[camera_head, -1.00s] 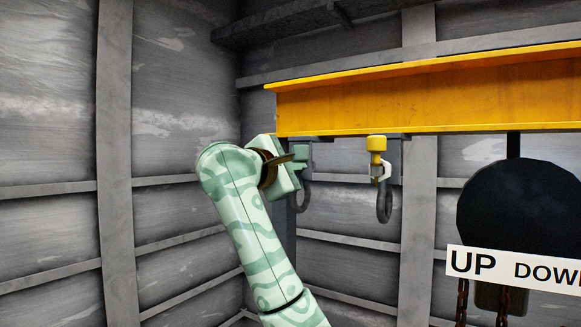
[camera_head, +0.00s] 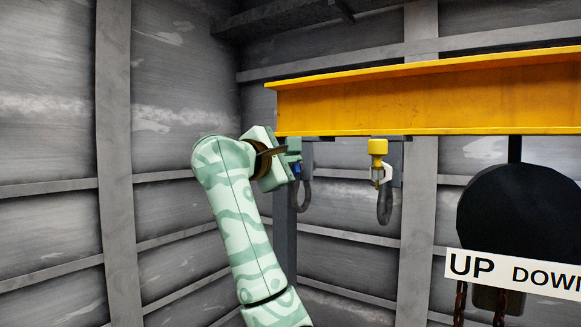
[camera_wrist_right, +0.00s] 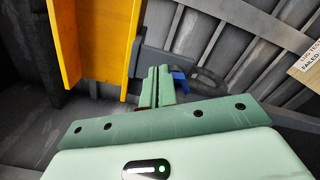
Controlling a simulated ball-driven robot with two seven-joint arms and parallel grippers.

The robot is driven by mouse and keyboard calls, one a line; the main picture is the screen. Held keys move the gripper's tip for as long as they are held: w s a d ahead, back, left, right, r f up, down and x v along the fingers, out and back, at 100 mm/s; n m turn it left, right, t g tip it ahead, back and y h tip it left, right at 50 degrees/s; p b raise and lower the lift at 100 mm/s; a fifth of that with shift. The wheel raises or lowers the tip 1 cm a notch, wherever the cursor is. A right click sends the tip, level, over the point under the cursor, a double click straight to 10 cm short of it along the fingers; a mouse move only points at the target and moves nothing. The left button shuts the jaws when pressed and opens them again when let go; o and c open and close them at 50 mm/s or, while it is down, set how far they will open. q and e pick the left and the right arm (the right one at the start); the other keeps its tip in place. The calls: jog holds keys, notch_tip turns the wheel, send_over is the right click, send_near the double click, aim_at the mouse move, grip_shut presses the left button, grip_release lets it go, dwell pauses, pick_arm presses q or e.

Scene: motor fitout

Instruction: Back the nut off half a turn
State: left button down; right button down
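My right gripper (camera_head: 292,158) is up by the left end of the yellow beam, in front of the dark left hook (camera_head: 303,196). A small blue part (camera_head: 297,168), perhaps the nut, shows just beside its fingers. In the right wrist view the two green fingers (camera_wrist_right: 157,72) stand close together with a narrow gap. The blue part (camera_wrist_right: 181,83) lies just right of them there, in front of a dark curved hook (camera_wrist_right: 211,82). Whether the fingertips pinch any of it is hidden. My left gripper is not in view.
The yellow beam (camera_head: 430,95) runs right above the gripper. A second hook (camera_head: 384,205) hangs under a yellow block (camera_head: 377,146). A black round shape (camera_head: 525,215) with an UP/DOWN sign (camera_head: 515,272) stands at the right. Grey panelled walls (camera_head: 170,150) close the corner.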

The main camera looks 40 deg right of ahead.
dwell(0.4)
jog(key=shift+a+r, duration=0.1)
jog(key=shift+r, duration=0.2)
jog(key=v, duration=0.6)
jog(key=shift+s+b, duration=0.1)
jog(key=shift+b, duration=0.3)
jog(key=shift+d+f, duration=0.1)
jog(key=shift+d, duration=0.1)
